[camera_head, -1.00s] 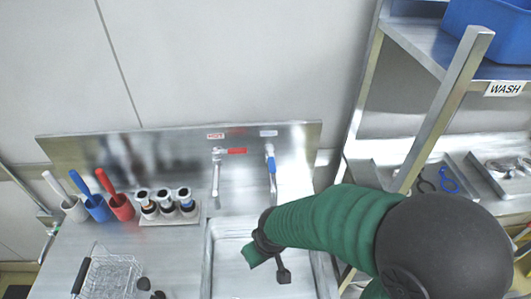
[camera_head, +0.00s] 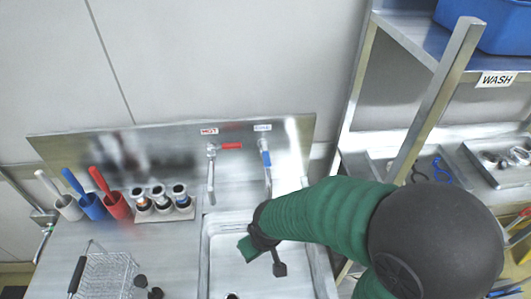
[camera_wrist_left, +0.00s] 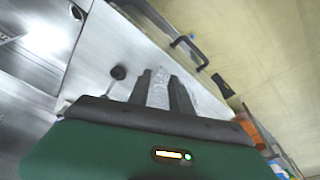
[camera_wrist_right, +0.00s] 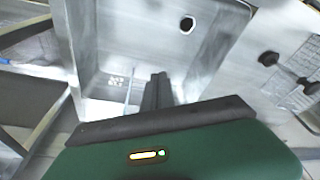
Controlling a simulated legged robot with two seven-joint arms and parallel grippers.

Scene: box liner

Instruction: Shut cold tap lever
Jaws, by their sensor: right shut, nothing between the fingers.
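The cold tap lever (camera_head: 265,155) is blue, under the COLD label at the back of the sink. It points forward and down, in line with its spout. My right gripper (camera_head: 279,268) is over the sink basin in the head view, in front of the cold tap and apart from it. In the right wrist view its fingers (camera_wrist_right: 158,90) are shut and empty, with the basin behind them. My left gripper is outside the head view.
The hot tap's red lever (camera_head: 231,146) lies sideways. Left of the sink (camera_head: 205,265) are coloured holders (camera_head: 92,207), a rack of cylinders (camera_head: 162,203) and a wire basket (camera_head: 104,275). A shelf post (camera_head: 436,100) and trays (camera_head: 498,155) stand right.

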